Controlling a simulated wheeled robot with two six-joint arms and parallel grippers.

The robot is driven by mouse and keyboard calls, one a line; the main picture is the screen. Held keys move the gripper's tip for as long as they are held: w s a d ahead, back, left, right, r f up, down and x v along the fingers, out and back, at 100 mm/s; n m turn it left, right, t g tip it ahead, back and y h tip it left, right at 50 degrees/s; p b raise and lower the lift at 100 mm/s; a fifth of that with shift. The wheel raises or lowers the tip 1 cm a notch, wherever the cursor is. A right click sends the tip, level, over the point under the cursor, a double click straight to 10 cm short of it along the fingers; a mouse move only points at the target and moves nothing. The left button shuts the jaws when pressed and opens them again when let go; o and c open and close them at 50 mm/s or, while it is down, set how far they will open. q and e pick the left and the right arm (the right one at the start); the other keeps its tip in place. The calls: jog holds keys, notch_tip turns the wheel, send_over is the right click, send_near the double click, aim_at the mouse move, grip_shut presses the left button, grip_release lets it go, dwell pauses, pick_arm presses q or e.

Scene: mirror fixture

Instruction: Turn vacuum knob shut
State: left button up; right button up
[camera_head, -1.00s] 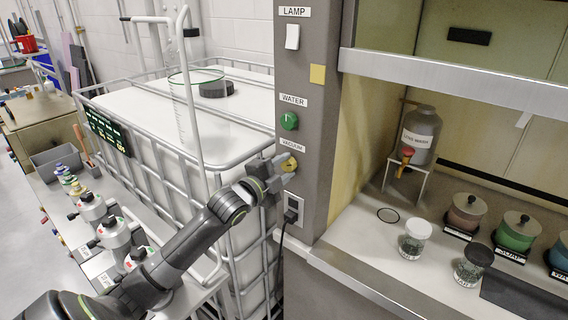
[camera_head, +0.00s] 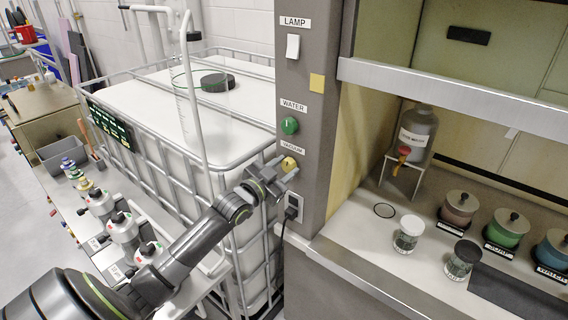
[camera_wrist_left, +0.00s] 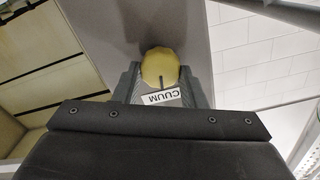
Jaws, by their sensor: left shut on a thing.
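The yellow vacuum knob (camera_head: 289,164) is on the grey side post of the fume hood, just below the VACUUM label (camera_head: 292,150). My left gripper (camera_head: 284,172) reaches it from the left and is shut on it. In the left wrist view the knob (camera_wrist_left: 160,67) sits between the two fingertips (camera_wrist_left: 160,74), with a dark pointer line on its face running toward the label. Part of the label is hidden behind a finger there. My right gripper is not in view.
The green water knob (camera_head: 289,125) and white lamp switch (camera_head: 293,47) are above on the same post. A socket with a black plug (camera_head: 292,209) is just below. A caged white tank (camera_head: 150,105) stands close left of the post. Jars (camera_head: 408,232) stand on the hood bench.

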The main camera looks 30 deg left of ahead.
pick_arm(q)
jog(key=shift+n+p, duration=0.5)
jog(key=shift+n, duration=0.5)
jog(key=o, duration=1)
jog(key=shift+s+a+b, duration=0.1)
jog(key=shift+s+a, duration=0.15)
jog(key=shift+s, duration=2.65)
jog(key=shift+s+a+b, duration=0.15)
jog(key=shift+s+a, duration=0.1)
jog(key=shift+s, duration=2.6)
jog(key=shift+s+a+b, duration=0.1)
jog(key=shift+s+a, duration=0.15)
jog(key=shift+s, duration=2.65)
